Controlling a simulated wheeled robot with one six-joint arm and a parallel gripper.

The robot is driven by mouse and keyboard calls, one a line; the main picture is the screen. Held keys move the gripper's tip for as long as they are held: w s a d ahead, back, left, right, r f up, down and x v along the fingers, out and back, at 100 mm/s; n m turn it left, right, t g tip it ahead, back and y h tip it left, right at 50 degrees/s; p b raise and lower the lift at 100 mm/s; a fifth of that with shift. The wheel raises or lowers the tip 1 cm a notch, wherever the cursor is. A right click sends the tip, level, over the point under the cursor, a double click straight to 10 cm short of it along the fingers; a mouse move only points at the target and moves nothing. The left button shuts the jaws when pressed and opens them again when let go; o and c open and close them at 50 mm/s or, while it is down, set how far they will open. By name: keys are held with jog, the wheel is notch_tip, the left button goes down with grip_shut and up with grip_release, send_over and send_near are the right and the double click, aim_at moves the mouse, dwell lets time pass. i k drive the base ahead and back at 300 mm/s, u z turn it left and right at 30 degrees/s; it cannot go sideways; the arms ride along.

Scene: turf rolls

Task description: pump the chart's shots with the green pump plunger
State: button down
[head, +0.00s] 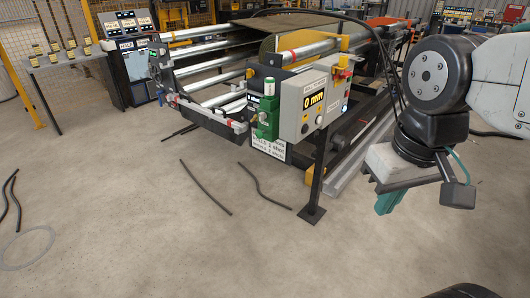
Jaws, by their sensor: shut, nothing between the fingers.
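The green pump (266,122) is mounted on the left side of a grey control box, with a pale cap at its top. A white chart (268,147) hangs just below the pump. Its lines mention shots, but the small print is hard to read and the pump covers its upper part. My gripper (388,203) is at the right, nearer to me than the pump and well apart from it. Its green fingers point down, shut and empty.
The grey control box (309,102) reads 0 mm and stands on a black post (316,180). Behind it is a roller machine (205,62). Dark hoses (206,188) lie on the floor. The concrete floor (190,245) in front is mostly clear.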

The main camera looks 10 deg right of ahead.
aim_at(258, 134)
jog(key=k, duration=0.25)
jog(key=u, duration=0.7)
jog(key=i, duration=0.65)
jog(key=u, duration=0.5)
jog(key=i, duration=1.35)
jog(key=z, duration=0.75)
